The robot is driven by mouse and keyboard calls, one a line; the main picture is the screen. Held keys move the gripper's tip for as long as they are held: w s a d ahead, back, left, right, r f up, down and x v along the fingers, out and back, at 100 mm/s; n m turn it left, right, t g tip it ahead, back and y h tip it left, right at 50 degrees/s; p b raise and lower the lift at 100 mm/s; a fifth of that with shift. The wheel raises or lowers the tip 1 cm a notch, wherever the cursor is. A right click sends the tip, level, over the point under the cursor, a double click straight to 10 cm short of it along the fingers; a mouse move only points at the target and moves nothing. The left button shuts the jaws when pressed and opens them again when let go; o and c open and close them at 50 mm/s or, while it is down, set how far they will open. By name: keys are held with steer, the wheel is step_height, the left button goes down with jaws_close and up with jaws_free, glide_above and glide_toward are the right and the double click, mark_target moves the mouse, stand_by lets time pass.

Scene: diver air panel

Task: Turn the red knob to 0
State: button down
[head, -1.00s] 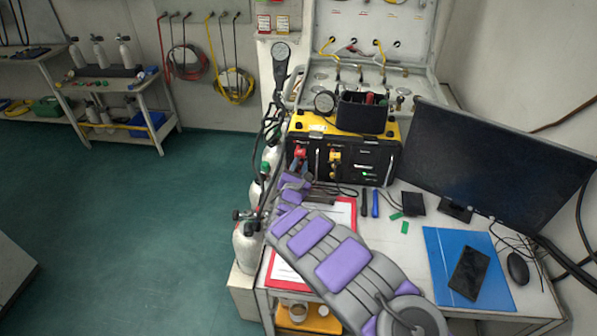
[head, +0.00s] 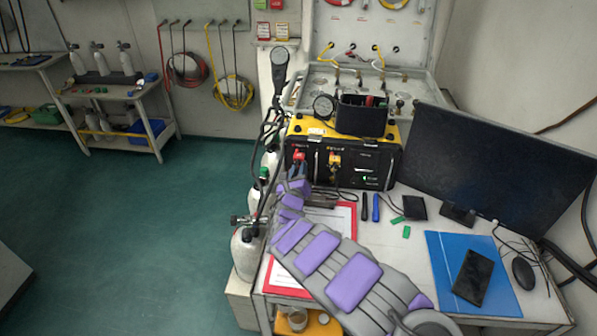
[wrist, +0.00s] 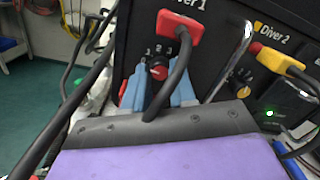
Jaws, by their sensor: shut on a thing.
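The red knob (wrist: 158,72) is on the black front of the panel under the "Diver 1" label in the wrist view. In the head view the panel (head: 345,163) shows, but my arm and the plug hide the knob.
A yellow plug (wrist: 282,62) with a hose and a second, yellow knob (wrist: 241,90) are to the right under "Diver 2". A metal handle (wrist: 232,60) stands between. Gas cylinders (head: 246,252) and hoses crowd the left side. A monitor (head: 490,165) stands on the right.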

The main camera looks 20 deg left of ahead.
steer(key=shift+a+n, duration=0.1)
steer(key=shift+n, duration=0.8)
steer(key=c, duration=0.9)
jaws_free()
steer(key=shift+a+f, duration=0.1)
steer(key=shift+a, duration=0.1)
steer(key=shift+d, duration=0.25)
steer(key=shift+s, duration=0.35)
steer(key=p+v, duration=0.5)
steer(key=v, duration=1)
steer(key=shift+a, duration=0.1)
steer(key=shift+v, duration=0.8)
